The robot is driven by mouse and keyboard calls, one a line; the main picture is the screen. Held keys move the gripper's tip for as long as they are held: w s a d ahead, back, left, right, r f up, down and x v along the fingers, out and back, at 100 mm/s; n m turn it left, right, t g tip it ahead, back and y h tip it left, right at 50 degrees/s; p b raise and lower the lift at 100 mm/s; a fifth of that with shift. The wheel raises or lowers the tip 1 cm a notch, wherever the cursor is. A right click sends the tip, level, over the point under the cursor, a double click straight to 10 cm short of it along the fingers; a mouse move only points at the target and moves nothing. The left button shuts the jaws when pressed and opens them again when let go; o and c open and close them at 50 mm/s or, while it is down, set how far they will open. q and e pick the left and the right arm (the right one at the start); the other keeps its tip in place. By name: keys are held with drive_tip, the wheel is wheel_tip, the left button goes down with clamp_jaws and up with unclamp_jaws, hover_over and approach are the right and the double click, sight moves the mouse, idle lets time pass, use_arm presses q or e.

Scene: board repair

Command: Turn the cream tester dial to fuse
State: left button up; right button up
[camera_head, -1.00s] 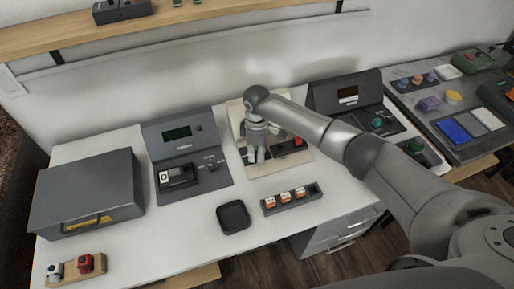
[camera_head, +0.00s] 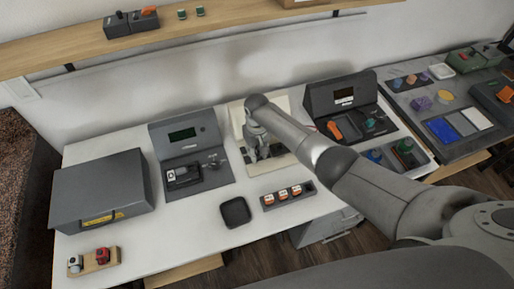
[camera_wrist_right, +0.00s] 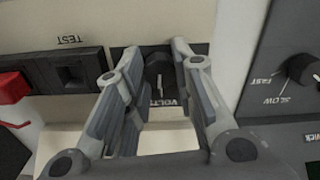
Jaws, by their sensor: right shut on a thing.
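The cream tester (camera_head: 237,117) stands on the white bench between two dark grey devices, mostly hidden behind my right arm. My right gripper (camera_head: 261,155) is over its front. In the right wrist view, the right gripper (camera_wrist_right: 157,58) is shut on the black dial (camera_wrist_right: 159,70), a finger on each side of it. A VOLTS label, upside down in this view, shows beside the dial; a fuse label is not readable. A TEST socket (camera_wrist_right: 72,72) and a red part (camera_wrist_right: 13,87) are to the left. My left gripper is not in view.
A grey device with a screen (camera_head: 187,143) stands left of the tester, another (camera_head: 345,100) right of it. In front are a tray of orange-and-white parts (camera_head: 300,203) and a black dish (camera_head: 235,212). A grey box (camera_head: 100,190) is at the left.

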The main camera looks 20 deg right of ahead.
sight(257, 153)
drive_tip(key=m+p, duration=0.2)
drive_tip(key=m, duration=0.3)
drive_tip(key=shift+a+r+m, duration=0.1)
drive_tip(key=shift+r+m, duration=0.05)
drive_tip(key=shift+m, duration=0.15)
drive_tip(key=m+p, duration=0.1)
drive_tip(key=m, duration=0.4)
drive_tip(key=shift+w, duration=0.1)
idle(0.3)
drive_tip(key=o, duration=0.9)
drive_tip(key=shift+o, duration=0.7)
wheel_tip(257, 153, up, 12)
drive_tip(key=shift+f, duration=0.2)
